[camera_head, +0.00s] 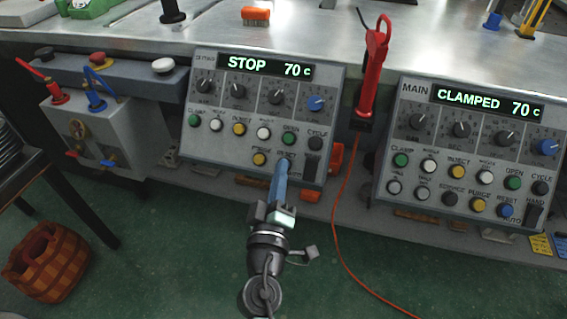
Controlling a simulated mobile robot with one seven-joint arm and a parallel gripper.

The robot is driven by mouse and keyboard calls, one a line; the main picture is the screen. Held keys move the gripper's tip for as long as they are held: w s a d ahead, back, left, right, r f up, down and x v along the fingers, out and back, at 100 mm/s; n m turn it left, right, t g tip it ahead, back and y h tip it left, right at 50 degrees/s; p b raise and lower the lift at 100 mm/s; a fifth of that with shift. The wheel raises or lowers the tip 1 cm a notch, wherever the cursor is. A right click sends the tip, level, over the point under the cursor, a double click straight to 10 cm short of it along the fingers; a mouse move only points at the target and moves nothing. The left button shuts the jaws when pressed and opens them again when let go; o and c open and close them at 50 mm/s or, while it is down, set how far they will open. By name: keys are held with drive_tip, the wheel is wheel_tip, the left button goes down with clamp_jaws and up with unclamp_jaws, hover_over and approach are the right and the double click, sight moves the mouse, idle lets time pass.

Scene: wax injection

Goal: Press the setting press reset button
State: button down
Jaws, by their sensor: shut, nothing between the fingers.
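The left control panel (215,150) is a grey tilted box, its screen reading STOP 70 c; its small top-left label is hard to read. My gripper (283,165) reaches up from below, its slim pale blue fingers shut together. The tips are at the lower right of this panel, just below the label RESET. The reset button itself is hidden behind the fingertips. Whether the tips touch it I cannot tell. A yellow purge button (259,159) shows just left of the tips, and a dark cycle button (315,144) to their right.
The right panel (385,180), labelled MAIN, reads CLAMPED 70 c and has its own blue reset button (505,211). The green floor below is mostly clear.

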drive_tip(key=shift+w+d+f+b, duration=0.15)
drive_tip(key=shift+w+f+b, duration=0.15)
drive_tip(key=shift+b, duration=0.1)
drive_tip(key=shift+w+d+f+b, duration=0.1)
drive_tip(key=shift+w+f+b, duration=0.15)
drive_tip(key=shift+w+b, duration=0.1)
idle(0.8)
drive_tip(key=shift+s+r, duration=0.1)
drive_tip(key=shift+s, duration=0.05)
drive_tip(key=shift+s+a+r+p, duration=0.2)
drive_tip(key=shift+s+r+p, duration=0.2)
drive_tip(key=shift+s+p, duration=0.1)
drive_tip(key=shift+s+a+r+p, duration=0.3)
drive_tip(key=shift+s+r+p, duration=0.3)
drive_tip(key=shift+s+r, duration=0.3)
drive_tip(key=shift+s+a+r+p, duration=0.3)
drive_tip(key=shift+s+r+p, duration=0.25)
drive_tip(key=shift+s+r, duration=0.3)
